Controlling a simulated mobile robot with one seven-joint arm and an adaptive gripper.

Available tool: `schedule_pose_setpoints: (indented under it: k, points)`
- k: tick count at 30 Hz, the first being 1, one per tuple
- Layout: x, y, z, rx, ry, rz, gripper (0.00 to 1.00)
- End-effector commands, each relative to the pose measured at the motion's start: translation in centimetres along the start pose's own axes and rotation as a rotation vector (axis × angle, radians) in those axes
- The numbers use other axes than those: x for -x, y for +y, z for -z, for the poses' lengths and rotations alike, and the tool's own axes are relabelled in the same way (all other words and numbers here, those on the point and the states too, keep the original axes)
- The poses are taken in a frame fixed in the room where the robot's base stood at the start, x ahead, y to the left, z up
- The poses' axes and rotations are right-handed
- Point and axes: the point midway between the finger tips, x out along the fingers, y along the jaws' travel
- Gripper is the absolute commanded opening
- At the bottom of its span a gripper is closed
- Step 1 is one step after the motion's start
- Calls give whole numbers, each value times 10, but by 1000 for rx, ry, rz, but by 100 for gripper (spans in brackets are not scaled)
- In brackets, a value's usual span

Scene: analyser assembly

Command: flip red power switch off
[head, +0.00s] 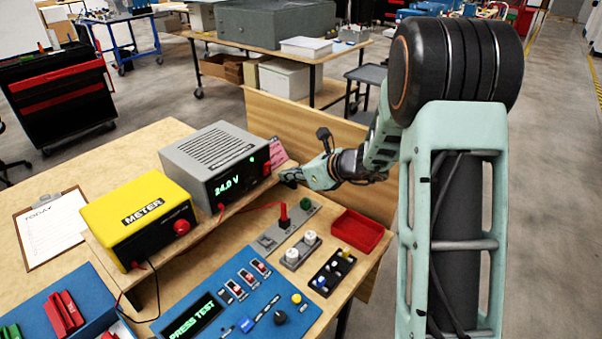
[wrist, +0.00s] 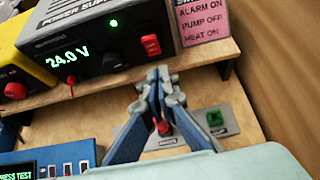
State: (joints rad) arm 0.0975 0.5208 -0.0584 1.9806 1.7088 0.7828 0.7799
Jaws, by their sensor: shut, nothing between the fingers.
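The grey power supply (head: 216,155) stands on a wooden shelf, its display lit with 24.0 V. Its red power switch (wrist: 151,45) is on the right of the black front panel in the wrist view, and shows as a small red patch (head: 267,167) in the head view. My gripper (head: 290,175) is in front of the panel's right end, close to the switch. In the wrist view my gripper (wrist: 160,75) has its fingertips together and empty, just below and slightly right of the switch. I cannot tell whether they touch the panel.
A pink label card (wrist: 203,22) stands right of the supply. A yellow meter (head: 140,217) sits to its left. Below are a red plug with a cable (head: 283,214), a green knob (wrist: 214,118) and a red tray (head: 357,232). A wooden side panel (head: 310,135) stands behind my wrist.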

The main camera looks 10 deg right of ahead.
Motion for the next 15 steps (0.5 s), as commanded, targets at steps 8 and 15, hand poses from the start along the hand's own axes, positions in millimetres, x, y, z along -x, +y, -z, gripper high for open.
schedule_pose_setpoints:
  k: [8, 15]
  points:
    - [-24, 0, -26, 1, 0, 0, 0]
    - [-27, 0, -29, 0, 0, 1, 0]
